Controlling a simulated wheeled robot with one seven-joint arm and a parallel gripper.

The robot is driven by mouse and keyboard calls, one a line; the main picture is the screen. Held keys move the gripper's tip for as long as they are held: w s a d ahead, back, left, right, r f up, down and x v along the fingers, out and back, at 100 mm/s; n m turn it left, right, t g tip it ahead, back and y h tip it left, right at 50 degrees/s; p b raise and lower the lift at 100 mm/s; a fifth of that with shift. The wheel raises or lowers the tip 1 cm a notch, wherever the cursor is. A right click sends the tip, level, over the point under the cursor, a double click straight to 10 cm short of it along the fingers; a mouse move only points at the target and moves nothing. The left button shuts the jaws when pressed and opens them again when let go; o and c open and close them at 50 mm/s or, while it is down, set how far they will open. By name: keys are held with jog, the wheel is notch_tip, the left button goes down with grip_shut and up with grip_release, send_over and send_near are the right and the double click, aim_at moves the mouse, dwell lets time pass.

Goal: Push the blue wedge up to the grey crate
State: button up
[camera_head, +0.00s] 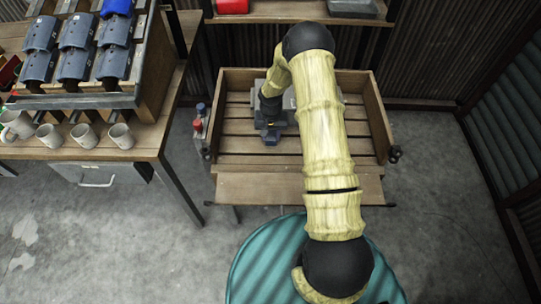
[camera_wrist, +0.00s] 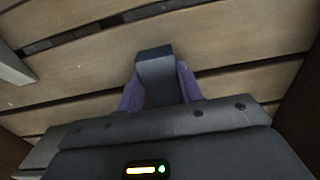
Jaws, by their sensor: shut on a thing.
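My gripper (camera_wrist: 158,84) is shut on the blue wedge (camera_wrist: 154,66), which looks dark blue-grey in the wrist view between the two purplish fingers. In the head view the wedge (camera_head: 270,138) is a small dark blue shape at my gripper (camera_head: 270,124), low over or on the wooden slats; I cannot tell whether it touches them. A grey thing, likely the grey crate (camera_head: 289,101), shows behind my arm, close to the gripper. My arm hides much of it. A pale grey edge also shows at the left of the wrist view (camera_wrist: 12,68).
The slatted wooden bench (camera_head: 232,145) has raised side walls and bare slats left of the gripper. Small red and blue items (camera_head: 199,118) sit by its left wall. Mugs (camera_head: 83,135) and a rack of blue-grey pieces (camera_head: 75,65) stand on the left table. A shelf (camera_head: 280,10) runs behind.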

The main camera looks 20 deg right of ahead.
jog(key=shift+w+d, duration=0.1)
jog(key=shift+w, duration=0.05)
jog(key=o, duration=0.9)
notch_tip(320, 180, up, 17)
jog(key=p, duration=0.1)
jog(key=shift+r, duration=0.2)
dwell(0.8)
